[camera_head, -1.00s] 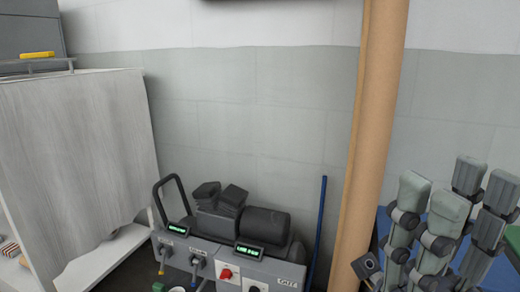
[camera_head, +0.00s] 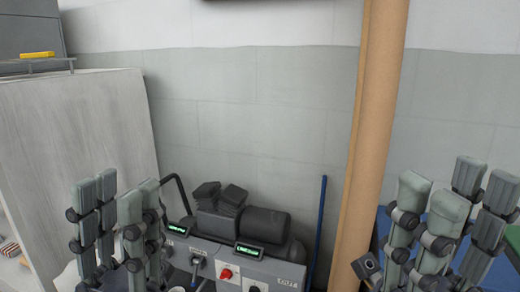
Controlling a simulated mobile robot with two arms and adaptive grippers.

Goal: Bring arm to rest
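My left gripper (camera_head: 118,225) is at the lower left, in front of the pale cabinet and the left end of the press. Its grey padded fingers point up and stand apart, with nothing between them. My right gripper (camera_head: 448,215) is at the lower right, right of the brown post. Its fingers also point up, spread and empty. Both wrists are cut off by the bottom edge of the view. The grey calender press (camera_head: 236,262) stands low in the middle, with dark rollers, green displays and a red knob.
A pale cabinet (camera_head: 80,130) stands at the left with a yellow object (camera_head: 38,55) above it. A brown post (camera_head: 370,130) rises between the press and my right gripper. A blue pole (camera_head: 317,230) leans near the press. A grey wall fills the back.

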